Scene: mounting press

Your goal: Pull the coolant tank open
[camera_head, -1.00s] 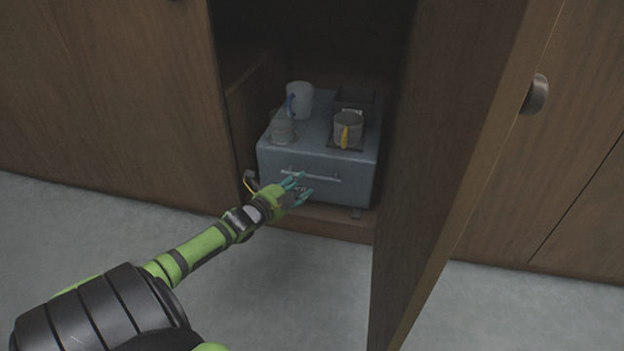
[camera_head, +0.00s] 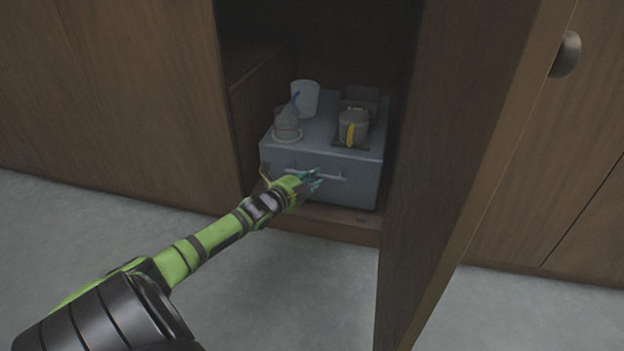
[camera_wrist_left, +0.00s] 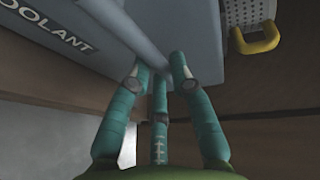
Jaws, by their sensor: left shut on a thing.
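The coolant tank (camera_head: 335,162) is a grey-blue box inside the open cabinet, with a bar handle (camera_head: 332,177) across its front. In the left wrist view the tank's face (camera_wrist_left: 85,45) carries the lettering "COOLANT", and the bar handle (camera_wrist_left: 140,45) runs to the fingertips. My left gripper (camera_head: 312,180) is at the handle, its teal fingers shut on it. The fingers also show in the left wrist view (camera_wrist_left: 160,72). The exact contact is partly hidden. My right gripper is not in view.
On the tank stand a white container (camera_head: 305,97), a clear vessel (camera_head: 287,122), a metal cup with a yellow handle (camera_head: 352,127) and a dark box (camera_head: 360,98). The open cabinet door (camera_head: 460,170) stands close on the right. The floor in front (camera_head: 280,290) is clear.

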